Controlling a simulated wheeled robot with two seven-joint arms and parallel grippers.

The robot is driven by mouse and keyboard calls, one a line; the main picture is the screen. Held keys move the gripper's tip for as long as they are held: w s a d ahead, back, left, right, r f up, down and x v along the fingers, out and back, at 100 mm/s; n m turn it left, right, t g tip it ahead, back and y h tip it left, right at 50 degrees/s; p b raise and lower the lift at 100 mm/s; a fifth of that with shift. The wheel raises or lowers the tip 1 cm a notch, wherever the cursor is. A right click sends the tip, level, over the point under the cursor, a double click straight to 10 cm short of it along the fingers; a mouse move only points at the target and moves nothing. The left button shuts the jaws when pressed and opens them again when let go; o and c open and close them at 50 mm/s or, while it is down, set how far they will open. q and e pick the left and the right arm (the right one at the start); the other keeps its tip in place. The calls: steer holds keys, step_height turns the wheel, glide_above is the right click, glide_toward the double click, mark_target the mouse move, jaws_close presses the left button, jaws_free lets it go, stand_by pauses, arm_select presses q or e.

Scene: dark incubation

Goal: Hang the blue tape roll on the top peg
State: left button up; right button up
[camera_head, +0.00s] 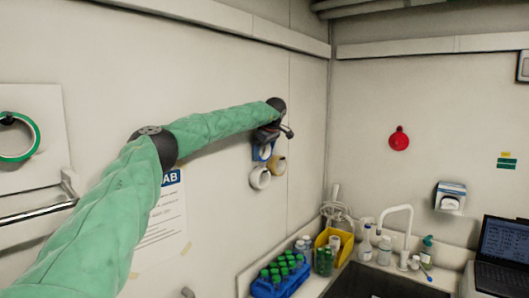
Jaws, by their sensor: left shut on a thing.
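The blue tape roll (262,153) is at the wall in the upper middle of the view, just under my left gripper (268,138). My left gripper is shut on it, at the end of my green-sleeved arm that reaches in from the left. A tan tape roll (279,165) and a white tape roll (260,178) are against the wall just below and beside the blue one. The top peg is hidden behind the gripper and rolls, and I cannot tell whether the blue roll is around it. My right gripper is not in view.
A green tape roll (17,137) hangs on a white panel at the left. A blue rack of green-capped tubes (281,278), a yellow bin (333,241), bottles, a sink (384,283) and a laptop (502,252) are below and right. The wall right of the rolls is clear.

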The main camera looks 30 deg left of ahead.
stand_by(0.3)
arm_select(q)
steer(key=o, duration=0.9)
